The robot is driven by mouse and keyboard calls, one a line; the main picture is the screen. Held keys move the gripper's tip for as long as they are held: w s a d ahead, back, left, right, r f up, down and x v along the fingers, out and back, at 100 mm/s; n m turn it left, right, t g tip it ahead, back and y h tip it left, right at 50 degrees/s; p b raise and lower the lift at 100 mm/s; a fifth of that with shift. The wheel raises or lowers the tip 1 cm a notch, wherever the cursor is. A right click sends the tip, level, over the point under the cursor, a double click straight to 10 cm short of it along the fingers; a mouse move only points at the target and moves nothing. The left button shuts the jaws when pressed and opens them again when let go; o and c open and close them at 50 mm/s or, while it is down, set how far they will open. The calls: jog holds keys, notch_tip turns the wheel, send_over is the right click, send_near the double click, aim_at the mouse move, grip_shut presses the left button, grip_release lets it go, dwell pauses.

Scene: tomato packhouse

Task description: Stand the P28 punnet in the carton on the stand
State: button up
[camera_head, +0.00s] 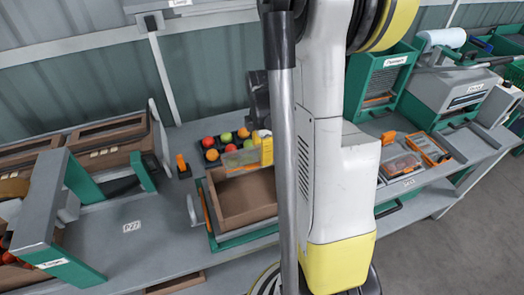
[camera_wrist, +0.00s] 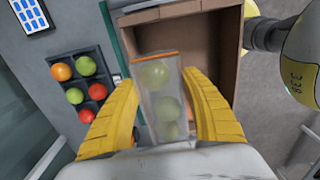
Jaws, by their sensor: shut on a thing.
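A clear punnet (camera_wrist: 157,103) with green tomatoes and an orange edge is between the yellow fingers of my gripper (camera_wrist: 160,79), which is shut on it. No P28 mark is legible on it. In the head view the punnet (camera_head: 236,158) and a yellow finger of my gripper (camera_head: 262,150) show above the far part of the open brown carton (camera_head: 247,222). The carton sits on a green-edged stand (camera_head: 217,244), and its visible floor is bare. In the wrist view the carton (camera_wrist: 228,92) lies beyond the punnet. My arm hides the carton's right side.
A dark tray (camera_head: 206,152) of red, orange and green tomatoes is just beyond the carton. A grey and green frame (camera_head: 45,205) and brown cartons (camera_head: 108,135) stand left. A P27 label (camera_head: 131,226) marks clear bench. Orange-edged packs (camera_head: 401,166) lie right.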

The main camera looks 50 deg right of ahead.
notch_tip(320, 180, down, 11)
jog(key=b, duration=0.9)
jog(key=shift+f, duration=0.2)
jog(key=shift+c, duration=1.3)
jog(key=shift+r, duration=0.1)
jog(key=o, duration=1.4)
jog(key=c, duration=0.3)
jog(key=shift+r+p, duration=3.55)
jog(key=shift+r, duration=1.5)
